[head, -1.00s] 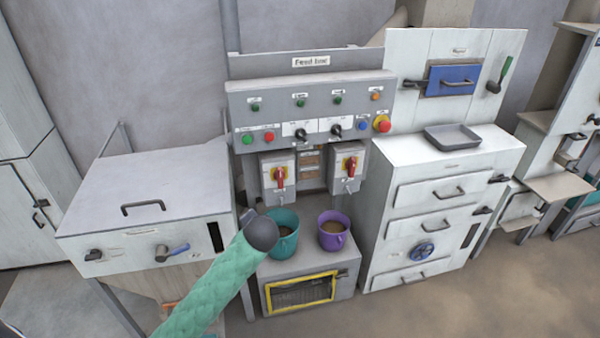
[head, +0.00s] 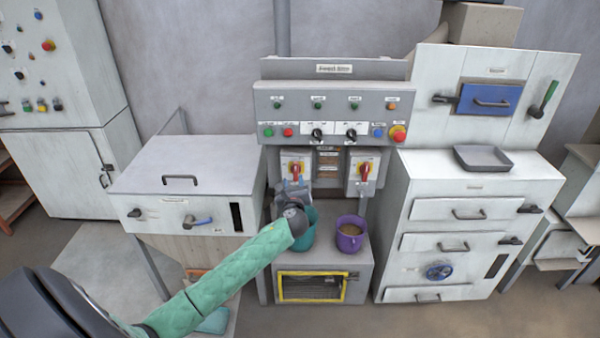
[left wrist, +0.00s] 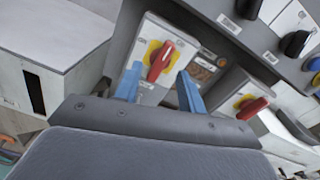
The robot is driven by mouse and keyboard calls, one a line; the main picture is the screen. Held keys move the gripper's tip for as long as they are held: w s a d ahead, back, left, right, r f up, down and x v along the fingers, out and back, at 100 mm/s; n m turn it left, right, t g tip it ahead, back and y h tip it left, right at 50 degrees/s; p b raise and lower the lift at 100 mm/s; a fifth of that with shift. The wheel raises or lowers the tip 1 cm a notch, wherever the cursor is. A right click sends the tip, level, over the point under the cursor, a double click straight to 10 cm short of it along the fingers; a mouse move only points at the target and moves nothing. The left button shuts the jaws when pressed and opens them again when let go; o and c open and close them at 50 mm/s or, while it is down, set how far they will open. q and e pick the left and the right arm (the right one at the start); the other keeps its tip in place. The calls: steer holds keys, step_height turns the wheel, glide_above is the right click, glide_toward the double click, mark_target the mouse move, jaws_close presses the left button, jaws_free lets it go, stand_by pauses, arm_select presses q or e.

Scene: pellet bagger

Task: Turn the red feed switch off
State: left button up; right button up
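Two red rotary switches on yellow plates sit on grey-white boxes below the control panel. The left red switch (head: 296,170) has its handle roughly upright in the head view; the right red switch (head: 364,174) is similar. I cannot read which one is the feed switch. My left gripper (head: 294,186) is just in front of the left switch box. In the left wrist view, its two blue fingers (left wrist: 159,86) are apart and empty, one to each side of the left red switch (left wrist: 160,61). I cannot tell whether they touch it. My right gripper is not in view.
The control panel (head: 335,108) with knobs and buttons overhangs the switches. A teal bucket (head: 305,236), partly behind my arm, and a purple bucket (head: 350,235) stand below. A white cabinet (head: 470,188) is at right and a lidded hopper (head: 185,165) at left.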

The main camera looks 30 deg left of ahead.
mark_target(296, 168)
arm_select(q)
steer(key=w+a+m+p, duration=0.1)
steer(key=w, duration=0.1)
steer(key=w+m+p, duration=0.1)
steer(key=w+a+m+p, duration=0.1)
steer(key=w, duration=0.1)
steer(key=shift+w+a+r, duration=0.25)
steer(key=shift+w+a, duration=0.1)
steer(key=shift+x, duration=0.85)
steer(key=shift+f, duration=0.15)
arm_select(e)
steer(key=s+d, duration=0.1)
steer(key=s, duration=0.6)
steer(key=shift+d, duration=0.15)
arm_select(q)
steer(key=shift+s+d+t+h, duration=0.1)
steer(key=shift+t+h, duration=0.2)
steer(key=shift+h, duration=0.1)
jaws_close()
